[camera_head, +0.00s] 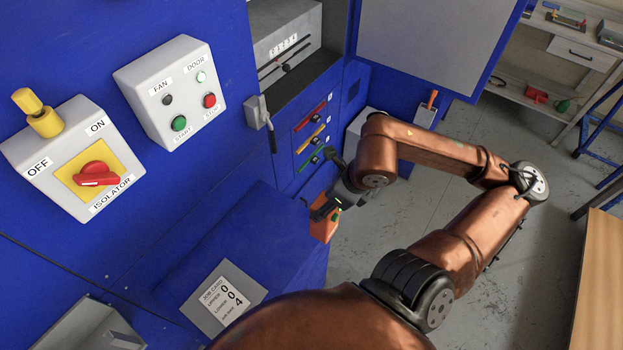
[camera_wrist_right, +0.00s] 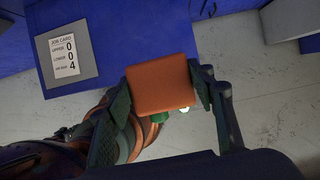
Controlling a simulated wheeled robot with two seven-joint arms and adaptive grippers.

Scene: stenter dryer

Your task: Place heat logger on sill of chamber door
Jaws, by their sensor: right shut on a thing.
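The heat logger appears to be the orange box (camera_head: 324,227), held in my right gripper (camera_head: 325,206) beside the blue cabinet. In the right wrist view the orange box (camera_wrist_right: 160,85) sits between the two dark fingers of my right gripper (camera_wrist_right: 163,88), with a small green part below it. The chamber opening (camera_head: 290,95) is in the blue machine, up and left of the gripper, with a dark ledge along its bottom. The grey-faced chamber door (camera_head: 420,40) stands swung open to the right. My left gripper is not in view.
An isolator box (camera_head: 85,170) and a fan and door button box (camera_head: 172,88) are on the blue wall. A lever handle (camera_head: 258,115) juts beside the opening. A job card (camera_head: 225,298) lies on the blue cabinet (camera_head: 245,245). Bare floor (camera_head: 470,165) is to the right.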

